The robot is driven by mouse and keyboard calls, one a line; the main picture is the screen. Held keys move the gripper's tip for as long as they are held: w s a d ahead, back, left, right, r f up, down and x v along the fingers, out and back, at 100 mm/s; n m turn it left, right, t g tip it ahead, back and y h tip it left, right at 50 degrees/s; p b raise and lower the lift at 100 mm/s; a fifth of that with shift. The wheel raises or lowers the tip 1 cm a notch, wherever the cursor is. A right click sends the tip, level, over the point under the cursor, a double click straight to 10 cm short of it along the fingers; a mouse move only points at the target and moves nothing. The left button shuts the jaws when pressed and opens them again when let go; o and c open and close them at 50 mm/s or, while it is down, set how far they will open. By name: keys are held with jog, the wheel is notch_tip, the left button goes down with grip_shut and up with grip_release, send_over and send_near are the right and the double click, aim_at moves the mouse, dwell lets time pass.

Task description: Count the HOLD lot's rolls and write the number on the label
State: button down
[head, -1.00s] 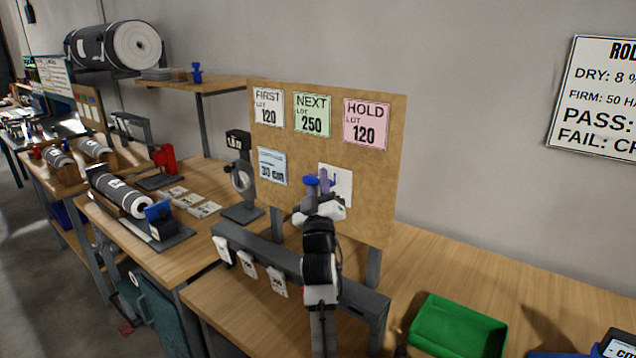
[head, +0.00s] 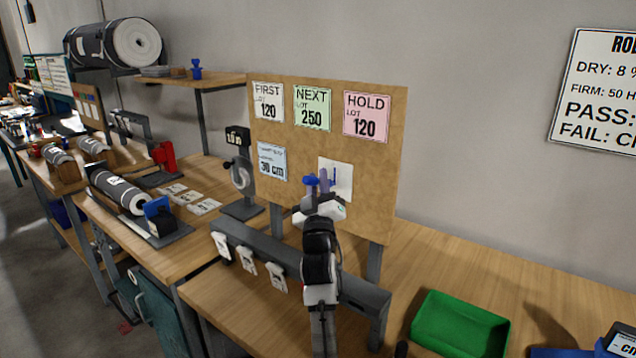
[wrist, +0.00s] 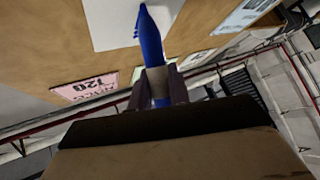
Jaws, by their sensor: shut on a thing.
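My gripper (head: 324,186) is in front of the brown board and shut on a blue marker (wrist: 151,45), held between its fingers. The blue marker also shows in the head view (head: 310,181). In the wrist view its pointed end lies over a white label (wrist: 112,22) on the board. The white label in the head view (head: 345,176) is partly hidden by my gripper. A small blue line shows by the fingers there; I cannot tell if it is ink. The pink HOLD card (head: 366,117) reads lot 120. Grey rolls (head: 118,193) lie on the benches at left; their lot is unreadable.
The brown board (head: 275,205) also bears FIRST and NEXT cards and a small blue card. White tags (head: 248,268) hang on a dark rail (head: 360,290) below it. A green tray (head: 460,324) stands at right. Bare bench lies behind the tray.

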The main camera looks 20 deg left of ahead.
jog(key=shift+f+b, duration=0.7)
jog(key=shift+b, duration=0.1)
jog(key=shift+s, duration=0.15)
dwell(0.6)
jog(key=shift+s+a+b, duration=0.25)
jog(key=shift+s+a, duration=0.05)
jog(key=shift+s, duration=0.35)
jog(key=shift+s+a+b, duration=0.2)
jog(key=shift+s+a, duration=0.05)
jog(key=shift+s, duration=0.35)
jog(key=shift+s, duration=0.1)
jog(key=shift+s+a+b, duration=0.3)
jog(key=shift+s+a, duration=0.05)
jog(key=shift+s, duration=0.55)
jog(key=shift+s+a+b, duration=0.3)
jog(key=shift+s+b, duration=0.05)
jog(key=shift+s, duration=0.55)
jog(key=shift+s+a+b, duration=0.3)
jog(key=shift+s+a, duration=0.05)
jog(key=shift+s, duration=0.55)
jog(key=shift+s, duration=0.1)
